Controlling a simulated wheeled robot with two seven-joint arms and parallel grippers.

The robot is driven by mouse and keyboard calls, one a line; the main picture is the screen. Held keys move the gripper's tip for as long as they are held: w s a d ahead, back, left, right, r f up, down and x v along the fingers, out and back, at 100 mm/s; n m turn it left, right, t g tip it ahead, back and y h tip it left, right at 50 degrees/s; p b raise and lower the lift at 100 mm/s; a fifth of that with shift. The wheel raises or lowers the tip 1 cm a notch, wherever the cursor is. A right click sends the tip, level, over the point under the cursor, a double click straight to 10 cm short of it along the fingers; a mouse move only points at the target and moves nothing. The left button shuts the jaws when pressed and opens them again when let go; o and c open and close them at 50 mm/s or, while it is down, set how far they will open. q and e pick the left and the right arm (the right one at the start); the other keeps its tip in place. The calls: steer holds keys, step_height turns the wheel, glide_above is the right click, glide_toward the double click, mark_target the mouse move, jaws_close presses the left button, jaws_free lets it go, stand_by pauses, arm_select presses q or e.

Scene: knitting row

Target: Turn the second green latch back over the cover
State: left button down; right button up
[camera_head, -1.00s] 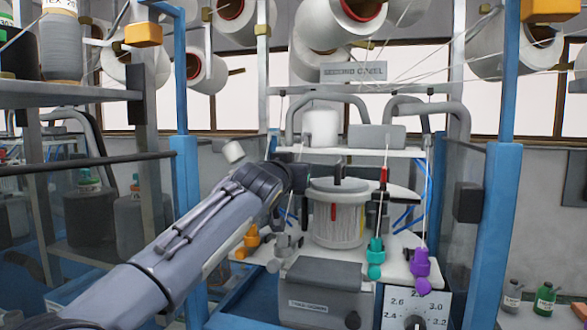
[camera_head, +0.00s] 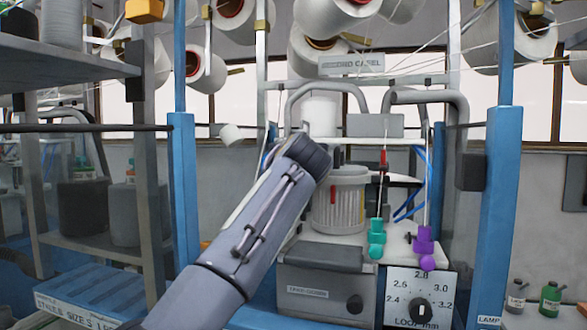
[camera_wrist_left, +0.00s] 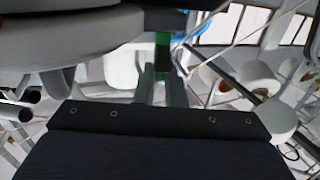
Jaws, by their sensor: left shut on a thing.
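The round cover (camera_head: 348,172) sits on top of the pale ribbed canister (camera_head: 338,205) in the head view. My left arm reaches up to the canister's left side and hides that part of the cover. My left gripper (camera_wrist_left: 162,85) shows in the left wrist view, its fingers close together on a green latch (camera_wrist_left: 162,42). The latch stands beside the edge of a large grey round part (camera_wrist_left: 70,35), which looks like the cover. In the head view the gripper and the green latch are hidden behind my wrist. My right gripper is not in view.
A shelf with a white cone and a grey block (camera_head: 375,126) lies close behind the canister. Teal (camera_head: 376,240) and purple (camera_head: 424,242) fittings stand to its right. A grey box (camera_head: 325,280) and a dial plate (camera_head: 422,297) are in front. Blue posts flank the station.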

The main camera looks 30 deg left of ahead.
arm_select(q)
steer(key=n+g+y, duration=0.2)
steer(key=shift+w+d+r+y+p, duration=0.1)
steer(key=shift+w+d+y+p, duration=0.1)
steer(key=shift+d+y+p, duration=0.15)
steer(key=shift+n+g+y+p, duration=0.3)
steer(key=shift+n+g+y, duration=0.35)
steer(key=shift+n+g, duration=0.05)
steer(key=c, duration=1.5)
jaws_free()
steer(key=shift+w, duration=0.1)
steer(key=b+v, duration=0.3)
steer(key=v, duration=0.4)
steer(key=shift+d, duration=0.3)
